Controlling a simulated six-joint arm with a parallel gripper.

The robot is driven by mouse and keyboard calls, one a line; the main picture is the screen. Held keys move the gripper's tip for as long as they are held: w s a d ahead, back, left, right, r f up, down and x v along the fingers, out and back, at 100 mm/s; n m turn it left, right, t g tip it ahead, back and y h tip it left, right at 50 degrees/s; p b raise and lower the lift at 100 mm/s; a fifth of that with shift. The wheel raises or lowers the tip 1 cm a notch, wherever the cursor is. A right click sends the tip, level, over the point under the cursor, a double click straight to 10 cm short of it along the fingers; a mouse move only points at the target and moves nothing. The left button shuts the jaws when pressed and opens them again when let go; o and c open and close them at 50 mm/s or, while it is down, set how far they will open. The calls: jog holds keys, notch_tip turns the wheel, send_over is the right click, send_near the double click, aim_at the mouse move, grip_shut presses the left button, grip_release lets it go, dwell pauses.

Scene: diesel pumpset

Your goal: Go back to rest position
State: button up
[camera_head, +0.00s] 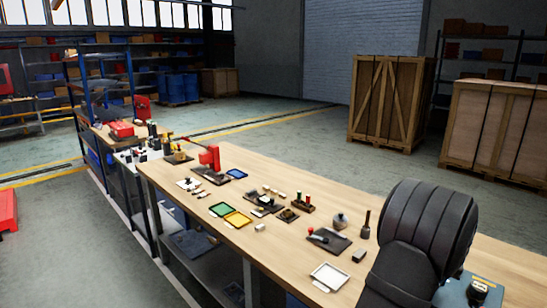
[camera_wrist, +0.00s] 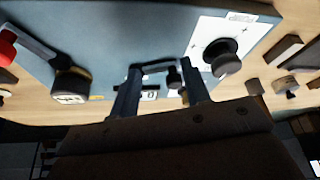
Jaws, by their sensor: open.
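My gripper (camera_wrist: 160,82) shows in the wrist view with its two dark fingers apart and nothing held between them. I cannot tell how far the fingertips are from the panel. In the head view, my dark arm covers the right end of the wooden workbench (camera_head: 285,240), and the gripper itself is hidden there.
The bench holds a red press (camera_head: 210,158), a green tray (camera_head: 220,209), a yellow tray (camera_head: 238,219), a white tray (camera_head: 329,276), and a dark mat (camera_head: 328,240) with small parts. A blue-grey box (camera_head: 485,292) is beside my arm. Wooden crates (camera_head: 390,100) stand behind.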

jog(key=shift+s+d+n+y, duration=0.25)
jog(key=shift+s+n, duration=0.1)
jog(key=shift+n, duration=0.3)
jog(key=shift+s+d+n+y, duration=0.15)
jog(key=shift+s+n+y, duration=0.15)
jog(key=shift+n, duration=0.35)
jog(key=shift+s+r+n, duration=0.1)
jog(key=shift+s+n, duration=0.05)
jog(key=shift+n, duration=0.15)
jog(key=shift+v, duration=1.45)
